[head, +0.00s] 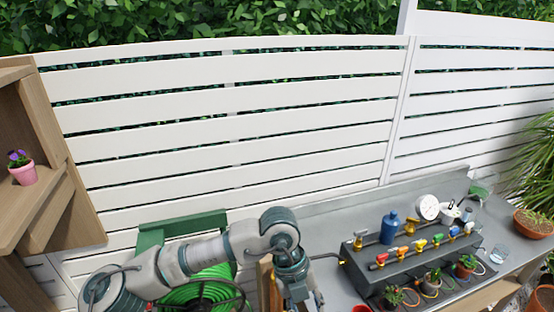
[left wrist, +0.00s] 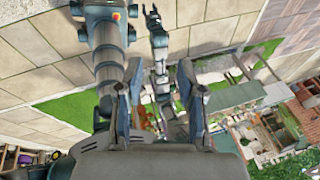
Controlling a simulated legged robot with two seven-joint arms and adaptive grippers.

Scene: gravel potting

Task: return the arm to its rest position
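My left arm (head: 205,255) enters the head view from the lower left, bends at a joint (head: 280,228) and drops to the bottom edge. Its fingertips cannot be made out there. In the left wrist view my left gripper (left wrist: 158,85) has its two fingers apart with nothing between them. The fingers stand out against distant paving and greenery, clear of any object. Another arm of mine shows beyond them, with a small dark gripper-like end (left wrist: 152,18) near the top. It is too small to judge its fingers.
A green hose reel (head: 205,288) is behind my arm. A wooden shelf (head: 40,200) with a pink pot (head: 24,174) stands left. A white slatted fence (head: 230,130) closes the back.

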